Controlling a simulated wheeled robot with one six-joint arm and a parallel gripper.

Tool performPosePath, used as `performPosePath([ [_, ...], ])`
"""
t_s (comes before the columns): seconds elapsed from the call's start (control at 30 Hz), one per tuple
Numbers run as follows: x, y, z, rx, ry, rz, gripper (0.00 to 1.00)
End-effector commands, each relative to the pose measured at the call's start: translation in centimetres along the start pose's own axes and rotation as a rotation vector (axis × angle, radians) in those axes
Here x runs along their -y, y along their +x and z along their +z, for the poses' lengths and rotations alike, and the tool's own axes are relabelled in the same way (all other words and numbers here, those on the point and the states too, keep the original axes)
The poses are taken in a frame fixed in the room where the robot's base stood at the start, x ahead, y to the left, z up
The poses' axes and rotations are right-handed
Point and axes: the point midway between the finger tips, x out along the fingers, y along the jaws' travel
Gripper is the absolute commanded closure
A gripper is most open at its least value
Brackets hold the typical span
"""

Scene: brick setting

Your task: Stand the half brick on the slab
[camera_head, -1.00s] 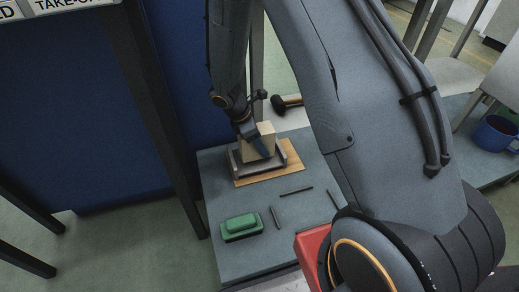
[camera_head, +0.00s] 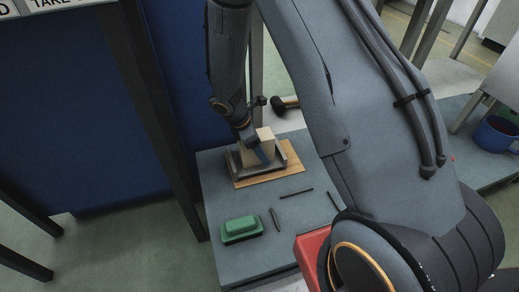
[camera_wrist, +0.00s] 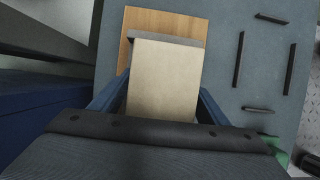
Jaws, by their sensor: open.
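The half brick (camera_head: 264,143) is a pale beige block. It stands upright on or within a grey slab-like piece (camera_head: 281,153) with raised edges; its underside is hidden. In the wrist view the brick (camera_wrist: 163,75) fills the middle, and a grey strip (camera_wrist: 183,41) of the piece shows beyond it. My gripper (camera_head: 256,152) is down at the brick. In the wrist view my gripper (camera_wrist: 161,101) is open, with one blue finger on each side of the brick. Whether the fingers touch it is hard to tell.
A wooden board (camera_head: 240,182) lies under the grey piece on the grey table (camera_head: 222,190). A green block (camera_head: 240,229) and several dark rods (camera_head: 296,193) lie nearer. A black mallet (camera_head: 279,104) is behind, and a blue mug (camera_head: 496,134) is at far right.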

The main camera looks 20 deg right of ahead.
Motion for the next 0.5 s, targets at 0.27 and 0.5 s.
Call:
performPosePath([
  [0.27, 0.0, -4.4, 0.1, 0.0, 0.0, 0.004, 0.31],
  [0.5, 0.0, -9.2, 0.1, 0.0, 0.0, 0.002, 0.31],
])
